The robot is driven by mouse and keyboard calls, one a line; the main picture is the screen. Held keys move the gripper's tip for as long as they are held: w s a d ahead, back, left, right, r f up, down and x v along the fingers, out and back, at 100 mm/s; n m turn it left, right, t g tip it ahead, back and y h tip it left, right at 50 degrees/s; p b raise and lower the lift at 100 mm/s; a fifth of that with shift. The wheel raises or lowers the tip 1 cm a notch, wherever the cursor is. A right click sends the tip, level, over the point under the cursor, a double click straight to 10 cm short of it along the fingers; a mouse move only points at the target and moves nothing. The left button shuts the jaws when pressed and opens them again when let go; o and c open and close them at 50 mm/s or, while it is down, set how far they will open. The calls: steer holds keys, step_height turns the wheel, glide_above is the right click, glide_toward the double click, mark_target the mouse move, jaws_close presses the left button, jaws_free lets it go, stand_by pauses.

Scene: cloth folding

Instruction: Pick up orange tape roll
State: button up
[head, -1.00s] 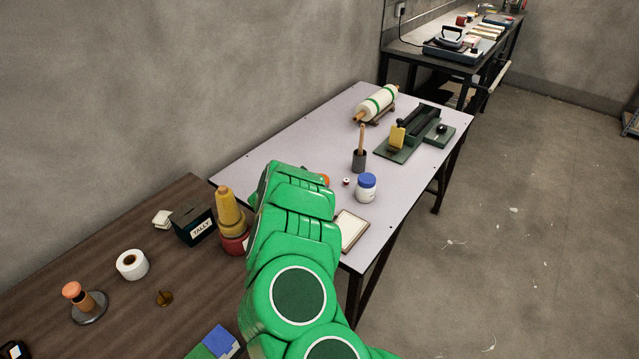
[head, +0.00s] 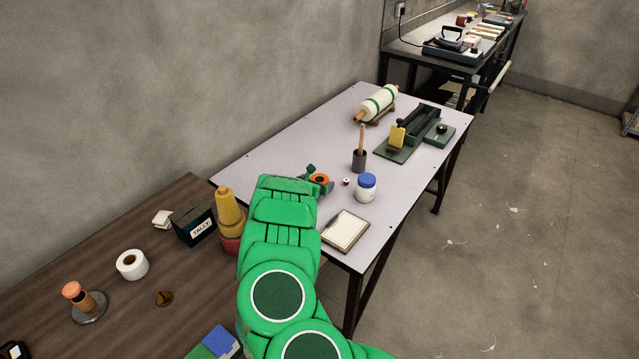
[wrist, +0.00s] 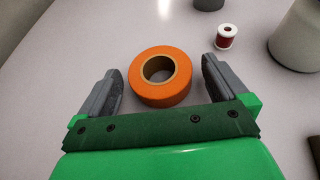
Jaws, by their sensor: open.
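The orange tape roll (wrist: 146,91) lies flat on the white table (head: 252,166), its brown core facing up. In the wrist view my gripper (wrist: 163,78) is open, with one grey finger on each side of the roll and a gap on both sides. The roll sits between the fingers, and neither finger appears to touch it. In the head view the tape roll (head: 320,179) shows just past my green wrist, and my gripper (head: 319,178) is partly hidden by my arm.
A small red and white spool (wrist: 226,37) and a white jar with a blue lid (head: 366,189) stand right of the roll. A dark cup with a brush (head: 359,159) stands behind. A clipboard (head: 345,230) lies nearer the front edge. Table left of the roll is clear.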

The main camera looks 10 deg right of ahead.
mark_target(317, 176)
steer(key=shift+w, duration=0.1)
steer(key=shift+c, duration=0.3)
steer(key=c, duration=1)
steer(key=shift+r, duration=0.1)
steer(key=shift+r, duration=1.5)
steer(key=shift+s+d+r, duration=0.15)
steer(key=shift+s+r, duration=1.25)
steer(key=shift+r, duration=0.15)
steer(key=shift+s+r, duration=1.1)
steer(key=shift+s, duration=0.75)
steer(key=shift+s+r, duration=1.15)
steer(key=shift+s, duration=0.75)
steer(key=shift+s+r, duration=1.1)
steer(key=shift+s, duration=0.75)
